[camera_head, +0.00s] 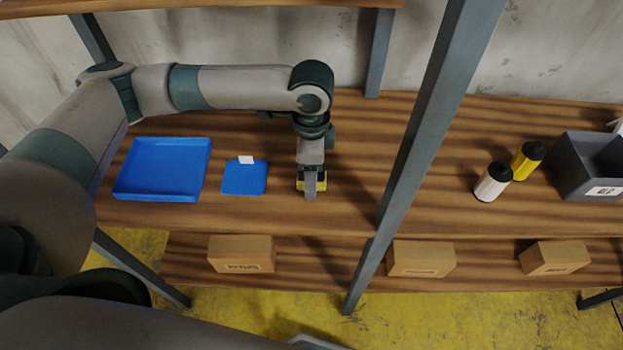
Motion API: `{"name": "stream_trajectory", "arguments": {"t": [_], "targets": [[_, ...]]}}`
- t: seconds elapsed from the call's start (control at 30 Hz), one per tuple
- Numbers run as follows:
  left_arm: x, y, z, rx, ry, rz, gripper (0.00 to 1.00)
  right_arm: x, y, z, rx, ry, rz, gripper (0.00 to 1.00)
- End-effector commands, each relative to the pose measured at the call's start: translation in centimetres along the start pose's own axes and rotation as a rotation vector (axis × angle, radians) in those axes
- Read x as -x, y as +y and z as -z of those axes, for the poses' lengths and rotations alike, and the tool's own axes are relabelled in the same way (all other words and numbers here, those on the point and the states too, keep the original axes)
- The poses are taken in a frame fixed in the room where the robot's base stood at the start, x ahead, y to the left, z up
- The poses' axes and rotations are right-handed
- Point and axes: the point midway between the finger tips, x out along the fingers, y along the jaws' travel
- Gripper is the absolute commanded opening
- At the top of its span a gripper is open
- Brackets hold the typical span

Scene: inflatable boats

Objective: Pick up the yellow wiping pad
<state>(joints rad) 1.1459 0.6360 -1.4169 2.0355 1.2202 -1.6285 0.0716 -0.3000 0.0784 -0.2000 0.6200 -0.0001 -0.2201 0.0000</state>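The yellow wiping pad (312,184) lies on the wooden shelf, right of a blue mat. My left gripper (310,190) points down right over the pad, and its fingers cover the pad's middle. Yellow shows on both sides of the fingers. I cannot tell whether the fingers are closed on the pad or whether it touches the shelf. My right gripper is not in view.
A blue tray (163,169) and a small blue mat (244,178) with a white tag lie left of the pad. A grey post (418,150) stands to the right. Beyond it are a white bottle (492,182), a yellow bottle (526,161) and a grey bin (590,165). Cardboard boxes (241,254) sit below.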

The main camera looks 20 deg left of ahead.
Motion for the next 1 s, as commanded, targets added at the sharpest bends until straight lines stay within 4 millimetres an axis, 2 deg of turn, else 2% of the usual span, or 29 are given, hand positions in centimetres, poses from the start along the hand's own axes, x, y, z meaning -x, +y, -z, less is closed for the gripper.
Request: {"name": "stream_trajectory", "arguments": {"t": [0.5,0.57,0.7,1.0], "targets": [[-0.05,-0.01,-0.01,0.0,0.0,0.0,0.61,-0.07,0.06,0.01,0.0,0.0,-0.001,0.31],[-0.05,-0.01,-0.01,0.0,0.0,0.0,0.49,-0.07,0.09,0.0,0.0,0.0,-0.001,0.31],[-0.05,-0.01,-0.01,0.0,0.0,0.0,0.16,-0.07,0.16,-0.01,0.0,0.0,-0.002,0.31],[0.02,-0.02,0.01,0.0,0.0,0.0,0.16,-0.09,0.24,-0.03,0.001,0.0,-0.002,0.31]]}}
